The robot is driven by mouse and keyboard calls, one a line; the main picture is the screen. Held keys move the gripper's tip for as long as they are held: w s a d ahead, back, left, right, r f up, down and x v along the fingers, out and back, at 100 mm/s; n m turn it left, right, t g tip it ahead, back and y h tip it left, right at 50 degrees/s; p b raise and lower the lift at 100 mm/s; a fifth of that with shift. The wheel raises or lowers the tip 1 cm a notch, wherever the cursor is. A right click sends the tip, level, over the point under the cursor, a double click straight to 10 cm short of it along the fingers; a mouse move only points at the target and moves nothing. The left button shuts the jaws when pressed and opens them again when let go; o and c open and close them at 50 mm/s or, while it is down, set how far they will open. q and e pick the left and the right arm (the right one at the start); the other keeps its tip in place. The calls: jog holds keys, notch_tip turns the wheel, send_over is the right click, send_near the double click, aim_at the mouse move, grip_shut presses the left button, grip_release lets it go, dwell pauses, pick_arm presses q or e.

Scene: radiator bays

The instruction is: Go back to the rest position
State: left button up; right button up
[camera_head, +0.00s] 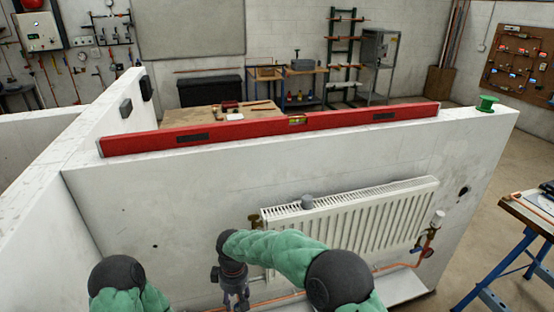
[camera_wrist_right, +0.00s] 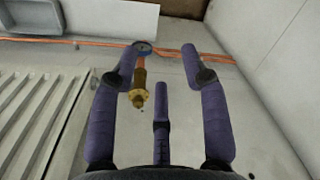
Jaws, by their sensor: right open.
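My right gripper (camera_head: 235,288) hangs pointing down in front of the wall, near the left end of the white radiator (camera_head: 385,222). In the right wrist view the same gripper (camera_wrist_right: 160,58) has its fingers spread, with nothing held. A brass valve (camera_wrist_right: 138,92) shows between the fingers; I cannot tell how far beyond them it is. A brass fitting (camera_head: 254,221) also shows at the radiator's upper left in the head view. Part of my left arm shows at the lower left, but its gripper is out of view.
A red spirit level (camera_head: 250,128) lies along the top of the low white wall (camera_head: 150,205). A green spool (camera_head: 487,103) stands on its right end. A grey knob (camera_head: 307,201) is on the radiator's top. Copper pipe (camera_head: 405,264) runs below. A blue-legged workbench (camera_head: 510,262) stands right.

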jog(key=s+d+f+m+y+b, duration=0.1)
jog(key=s+d+f+m, duration=0.2)
jog(key=s+d+f, duration=0.3)
jog(key=s+d+f+m+y, duration=0.1)
jog(key=s+d+f+m, duration=0.3)
jog(key=f, duration=0.5)
jog(key=s+d+f+m+y+b, duration=0.1)
jog(key=s+d+f+m+y, duration=0.1)
jog(key=s+d+f, duration=0.35)
jog(key=s+d+f+m, duration=0.4)
jog(key=s+d, duration=0.3)
jog(key=s, duration=0.1)
jog(key=shift+m+t, duration=0.4)
jog(key=shift+w+a+f, duration=0.1)
dwell(4.7)
